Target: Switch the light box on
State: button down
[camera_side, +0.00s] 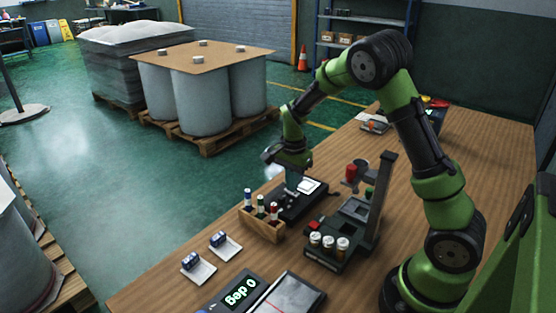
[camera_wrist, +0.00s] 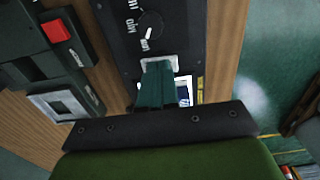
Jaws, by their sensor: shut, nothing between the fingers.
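The light box is a low black box (camera_side: 297,203) on the wooden table, with a pale white panel (camera_side: 309,186) on top. In the wrist view its black face (camera_wrist: 118,28) carries a round knob (camera_wrist: 150,24) with a white pointer and labels around it. A pale metal plate (camera_wrist: 172,60) lies below the knob, partly hidden by my fingers. A bright panel edge (camera_wrist: 184,88) shows beside them; I cannot tell whether it is lit. My gripper (camera_side: 291,184) is shut and empty, pointing down over the box. Its fingertips (camera_wrist: 158,64) are over the plate; contact cannot be told.
A wooden rack of small bottles (camera_side: 262,222) stands close in front of the box. A dark stand with a column (camera_side: 380,200), a red button and several canisters is to its right. A scale (camera_side: 240,293) and small trays (camera_side: 200,270) lie nearer.

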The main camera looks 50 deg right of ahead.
aim_at(298, 194)
notch_tip(298, 194, up, 14)
jog(key=s, duration=0.2)
dwell(0.5)
jog(key=s+a+r+n+t+y, duration=0.1)
jog(key=s+a+r+n+t, duration=0.1)
jog(key=s+a+n, duration=0.5)
jog(key=s+a+r+n+t+y, duration=0.1)
jog(key=s+a+r+n+t, duration=0.2)
jog(key=s+a+n+t, duration=0.2)
jog(key=s+a+n, duration=0.2)
jog(key=s, duration=0.1)
jog(key=shift+a+r, duration=0.3)
